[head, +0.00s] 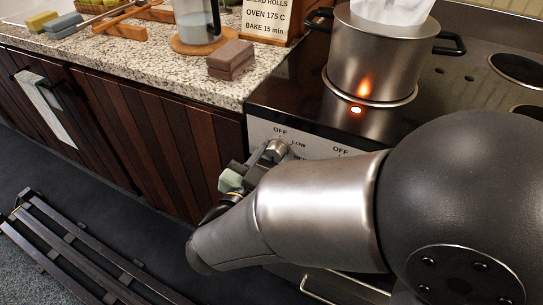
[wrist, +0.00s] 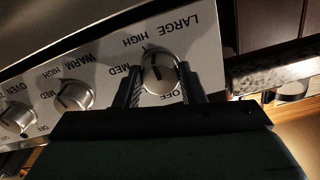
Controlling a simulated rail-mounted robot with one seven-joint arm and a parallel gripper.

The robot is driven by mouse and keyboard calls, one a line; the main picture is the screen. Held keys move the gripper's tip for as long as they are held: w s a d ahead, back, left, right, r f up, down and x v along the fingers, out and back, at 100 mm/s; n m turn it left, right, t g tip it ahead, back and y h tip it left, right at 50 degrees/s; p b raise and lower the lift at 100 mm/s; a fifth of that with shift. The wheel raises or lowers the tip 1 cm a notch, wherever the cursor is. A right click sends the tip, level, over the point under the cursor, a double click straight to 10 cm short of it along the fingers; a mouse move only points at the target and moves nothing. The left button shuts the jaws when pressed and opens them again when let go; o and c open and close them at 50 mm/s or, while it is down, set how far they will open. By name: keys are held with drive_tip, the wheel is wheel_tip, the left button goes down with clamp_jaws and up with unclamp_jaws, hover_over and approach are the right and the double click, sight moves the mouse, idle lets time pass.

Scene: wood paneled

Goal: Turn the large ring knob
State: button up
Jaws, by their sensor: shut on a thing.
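The large ring knob (wrist: 160,74) is a round silver knob on the stove's front panel, under the word LARGE in the wrist view. Its dark pointer line slants between the HIGH and MED labels and the OFF side; its exact setting is hard to tell. My gripper (wrist: 161,88) has one dark finger on each side of this knob and is shut on it. In the head view, my gripper (head: 262,164) is at the panel's left end, with the knob (head: 276,150) partly hidden by it.
The WARM knob (wrist: 74,97) and OVEN knob (wrist: 18,117) sit beside the large ring knob. A brown block (head: 231,59) lies on the speckled counter.

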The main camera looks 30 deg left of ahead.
drive_tip(key=o, duration=1)
drive_tip(key=shift+s, duration=0.15)
drive_tip(key=s, duration=1.7)
drive_tip(key=shift+d+p, duration=0.35)
drive_tip(key=shift+d, duration=0.05)
drive_tip(key=shift+s, duration=0.1)
